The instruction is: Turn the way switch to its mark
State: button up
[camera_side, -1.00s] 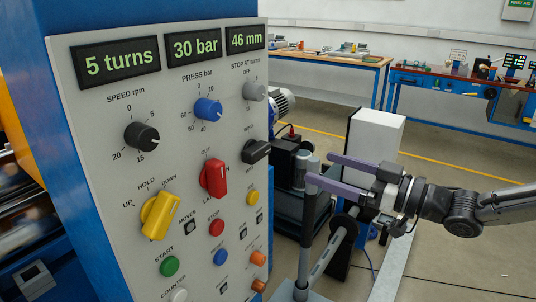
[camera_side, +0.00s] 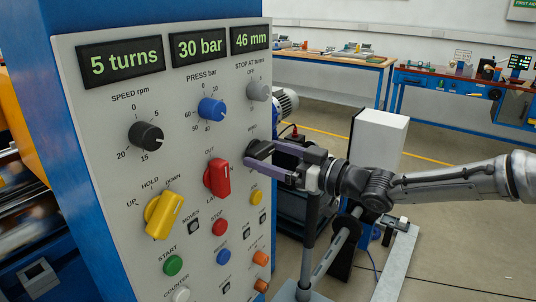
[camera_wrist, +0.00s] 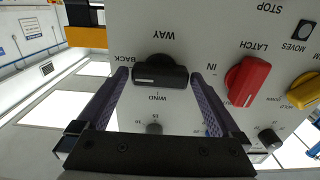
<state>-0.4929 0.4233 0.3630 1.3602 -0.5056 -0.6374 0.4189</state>
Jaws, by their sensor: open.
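The way switch (camera_side: 257,151) is a black bar knob on the right side of the panel. In the wrist view, which is upside down, the way switch (camera_wrist: 160,72) lies crosswise between the printed words WAY and WIND, with BACK to its left. In the wrist view my gripper (camera_wrist: 160,80) has one fingertip near each end of the knob, with a small gap visible on the right; contact is unclear.
The red latch knob (camera_side: 217,179) sits close beside the switch, and the yellow hold knob (camera_side: 164,214) is further left. The grey stop knob (camera_side: 258,91) is above. A white box (camera_side: 378,140) stands behind my arm. The air in front of the panel is otherwise free.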

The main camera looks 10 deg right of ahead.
jog(key=shift+w+a, duration=0.2)
jog(key=shift+a, duration=0.05)
jog(key=c, duration=1.1)
